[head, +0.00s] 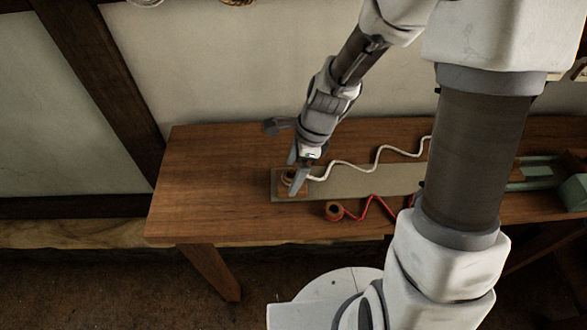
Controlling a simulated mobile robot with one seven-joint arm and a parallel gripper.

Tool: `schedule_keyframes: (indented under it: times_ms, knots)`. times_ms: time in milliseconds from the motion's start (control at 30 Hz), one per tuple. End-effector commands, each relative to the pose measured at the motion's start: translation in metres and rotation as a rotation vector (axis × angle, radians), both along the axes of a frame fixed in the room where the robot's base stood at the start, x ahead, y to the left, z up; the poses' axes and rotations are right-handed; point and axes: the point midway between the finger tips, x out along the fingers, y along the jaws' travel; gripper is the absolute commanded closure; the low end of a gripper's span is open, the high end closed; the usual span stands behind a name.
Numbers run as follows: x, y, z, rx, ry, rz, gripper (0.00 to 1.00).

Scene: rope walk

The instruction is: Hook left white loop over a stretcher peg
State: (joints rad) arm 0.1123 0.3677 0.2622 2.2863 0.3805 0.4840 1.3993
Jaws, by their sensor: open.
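A white rope (352,170) runs in a wavy line across the table, its left end close to my gripper. A round brown loop (288,175) sits at that end, partly hidden by my fingers, on or just above a small wooden block (283,191). The block is at the left end of a long grey board, which looks like the stretcher (350,185). I cannot make out a peg or tell whether the loop is around one. My gripper (295,171) points down with open jaws, one finger on each side of the loop's right part.
A red rope (376,207) with a brown ring (333,211) at its left end lies in front of the board. My arm hides the table's right-middle part. A green fixture (540,170) stands at the right. The table's left part (205,185) is clear.

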Motion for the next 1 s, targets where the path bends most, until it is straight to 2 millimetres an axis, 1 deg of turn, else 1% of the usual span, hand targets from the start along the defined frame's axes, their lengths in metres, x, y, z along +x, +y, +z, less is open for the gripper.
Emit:
schedule_keyframes:
  times_ms: [200,267,367,467,600,800,900,1000]
  knots:
    - [0.000,0.000,0.002,0.000,-0.001,0.000,0.06]
    - [0.001,-0.002,0.006,0.000,-0.003,-0.001,0.06]
    - [0.001,-0.005,0.020,-0.001,-0.004,-0.001,0.06]
    - [0.001,-0.011,0.041,-0.001,-0.007,-0.002,0.06]
    - [0.001,-0.020,0.076,-0.001,-0.008,-0.002,0.06]
    - [0.000,-0.033,0.122,0.000,-0.006,-0.003,0.06]
    - [0.000,-0.038,0.140,-0.001,-0.004,-0.001,0.06]
    - [-0.001,-0.043,0.154,0.000,-0.003,-0.002,0.06]
